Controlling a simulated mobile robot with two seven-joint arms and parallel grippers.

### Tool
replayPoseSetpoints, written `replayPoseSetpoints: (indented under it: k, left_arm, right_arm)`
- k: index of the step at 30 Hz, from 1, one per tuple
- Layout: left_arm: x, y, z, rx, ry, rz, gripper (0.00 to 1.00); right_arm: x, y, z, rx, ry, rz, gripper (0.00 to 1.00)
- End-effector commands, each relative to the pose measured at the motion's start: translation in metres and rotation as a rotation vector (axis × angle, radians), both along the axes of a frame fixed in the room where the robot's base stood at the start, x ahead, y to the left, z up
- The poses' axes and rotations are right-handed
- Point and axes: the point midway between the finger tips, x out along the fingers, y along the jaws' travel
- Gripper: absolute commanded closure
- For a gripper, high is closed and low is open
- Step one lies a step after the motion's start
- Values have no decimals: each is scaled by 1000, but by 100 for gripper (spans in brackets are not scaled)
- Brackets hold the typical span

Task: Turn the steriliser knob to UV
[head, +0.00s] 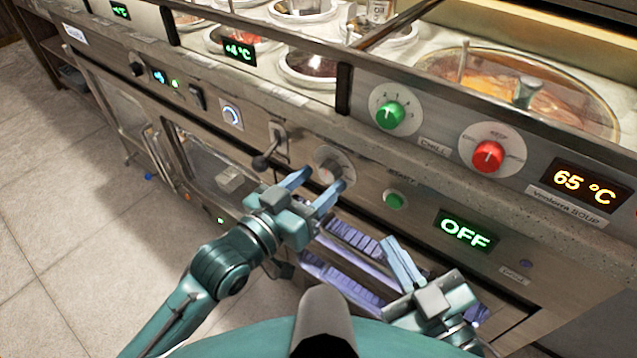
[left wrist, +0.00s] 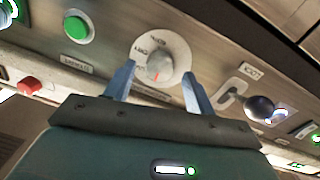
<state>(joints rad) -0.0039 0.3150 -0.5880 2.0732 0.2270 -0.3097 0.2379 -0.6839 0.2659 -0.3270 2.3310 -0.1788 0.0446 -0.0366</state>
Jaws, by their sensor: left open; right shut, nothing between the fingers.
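The steriliser knob (head: 333,163) is grey on a pale round dial with a red mark. In the left wrist view the knob (left wrist: 165,62) sits between the finger ends, and its dial lettering is too small to read surely. My left gripper (head: 320,180) is open in front of the knob, fingers spread to either side; I cannot tell whether they touch it. The left wrist view shows the left gripper's fingers (left wrist: 158,73) too. The display (head: 465,234) reads OFF in green. My right gripper (head: 391,243) is shut and empty, low and to the right.
A dark-ended lever (head: 265,160) juts out left of the knob. A green button (head: 395,200) is at its right. Above right are a green knob (head: 390,115) and a red knob (head: 487,156). Purple-lit racks (head: 345,240) lie below the panel.

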Motion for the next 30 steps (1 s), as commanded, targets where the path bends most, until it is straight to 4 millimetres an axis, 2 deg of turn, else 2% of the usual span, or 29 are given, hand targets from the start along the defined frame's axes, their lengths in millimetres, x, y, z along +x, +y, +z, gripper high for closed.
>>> replayPoseSetpoints:
  k: [4,12,27,30]
  left_arm:
    - [7,-6,0,0,0,0,45]
    - [7,-6,0,1,1,0,45]
    - [7,-6,0,0,0,-1,85]
    - [7,-6,0,0,0,-1,90]
  right_arm:
    - [-1,1,0,0,-13,5,100]
    - [-1,1,0,1,-16,6,100]
    - [-1,1,0,1,-15,6,100]
    - [-1,1,0,1,-15,6,100]
